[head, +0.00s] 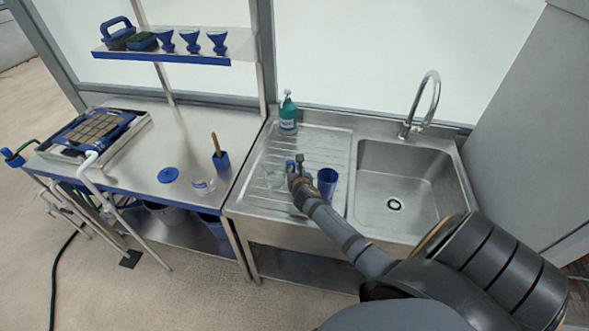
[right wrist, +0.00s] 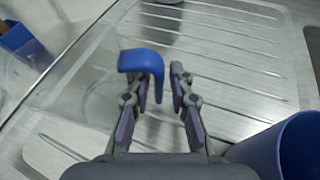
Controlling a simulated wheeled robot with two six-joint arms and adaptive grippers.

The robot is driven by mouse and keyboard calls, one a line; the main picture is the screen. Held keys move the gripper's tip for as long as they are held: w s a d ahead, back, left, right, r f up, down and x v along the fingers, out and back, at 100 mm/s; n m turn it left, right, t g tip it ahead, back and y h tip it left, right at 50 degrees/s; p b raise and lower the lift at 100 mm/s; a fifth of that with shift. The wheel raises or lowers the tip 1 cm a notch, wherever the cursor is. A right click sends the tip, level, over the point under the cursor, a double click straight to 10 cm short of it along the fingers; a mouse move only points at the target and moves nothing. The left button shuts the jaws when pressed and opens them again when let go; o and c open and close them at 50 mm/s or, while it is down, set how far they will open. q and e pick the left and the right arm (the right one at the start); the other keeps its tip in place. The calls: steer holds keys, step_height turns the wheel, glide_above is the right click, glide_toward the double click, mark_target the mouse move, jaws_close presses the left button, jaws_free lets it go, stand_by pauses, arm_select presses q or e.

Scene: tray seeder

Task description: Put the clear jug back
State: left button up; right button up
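The clear jug (head: 274,179) stands on the ribbed drainboard, left of my right gripper (head: 294,166). Its transparent body (right wrist: 88,105) shows faintly at the left in the right wrist view. Its blue handle (right wrist: 141,60) reaches over to my right gripper (right wrist: 168,75). The handle's hanging part is between the two fingers, closer to the left one. A gap shows beside the right finger, so the gripper looks open around the handle. My left gripper is not in view.
A blue cup (head: 327,184) stands close right of my right gripper. A teal bottle (head: 288,115) is behind, and the sink basin (head: 405,190) is to the right. The bench (head: 185,130) at left holds a seed tray (head: 95,135), a blue lid (head: 168,174) and a clear container (head: 203,186).

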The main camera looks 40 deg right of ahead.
steer(key=shift+o, duration=0.2)
steer(key=shift+r, duration=0.15)
steer(key=v, duration=1.2)
steer(key=shift+a, duration=0.1)
